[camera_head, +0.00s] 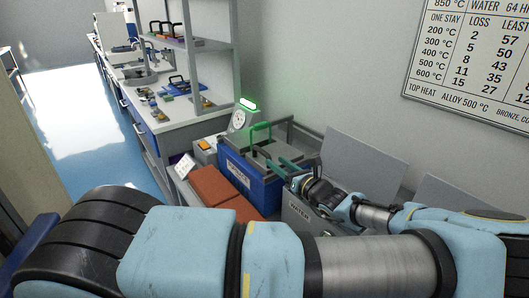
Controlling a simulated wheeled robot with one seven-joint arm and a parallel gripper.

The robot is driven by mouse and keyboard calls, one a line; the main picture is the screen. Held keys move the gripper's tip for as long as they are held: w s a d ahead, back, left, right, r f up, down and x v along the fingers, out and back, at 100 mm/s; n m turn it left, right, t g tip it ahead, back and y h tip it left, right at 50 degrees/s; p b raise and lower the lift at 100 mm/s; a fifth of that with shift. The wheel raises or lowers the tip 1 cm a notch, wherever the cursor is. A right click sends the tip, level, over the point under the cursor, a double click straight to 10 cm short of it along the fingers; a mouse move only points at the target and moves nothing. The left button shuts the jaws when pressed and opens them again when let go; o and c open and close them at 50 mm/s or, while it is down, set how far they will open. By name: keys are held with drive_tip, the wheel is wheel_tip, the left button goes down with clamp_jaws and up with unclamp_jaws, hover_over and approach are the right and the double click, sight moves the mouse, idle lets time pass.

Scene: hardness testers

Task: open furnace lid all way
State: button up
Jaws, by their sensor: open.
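A blue box-shaped unit (241,183), which looks like the furnace, stands on the bench in the middle of the view. A grey top with dark green handle bars (256,135) shows on it. I cannot tell clearly whether its lid is raised. My gripper (277,161) reaches in from the right. Its teal fingers are open and extend over the right part of the blue unit's top. Whether they touch anything is unclear. My gripper and wrist hide part of the unit's right side.
A grey box (300,213) with a dark label stands right of the blue unit, partly behind my arm. A tilted grey panel (362,163) rises behind my wrist. Red-brown blocks (212,185) lie left of the unit. A green-lit dial device (241,118) stands behind. Blue floor (65,120) is clear at left.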

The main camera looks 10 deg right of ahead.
sight(267, 156)
drive_tip(key=p+x, duration=0.2)
drive_tip(key=x, duration=0.5)
drive_tip(key=shift+a, duration=0.15)
drive_tip(key=shift+c, duration=0.3)
clamp_jaws()
drive_tip(key=shift+a, duration=0.1)
idle(0.8)
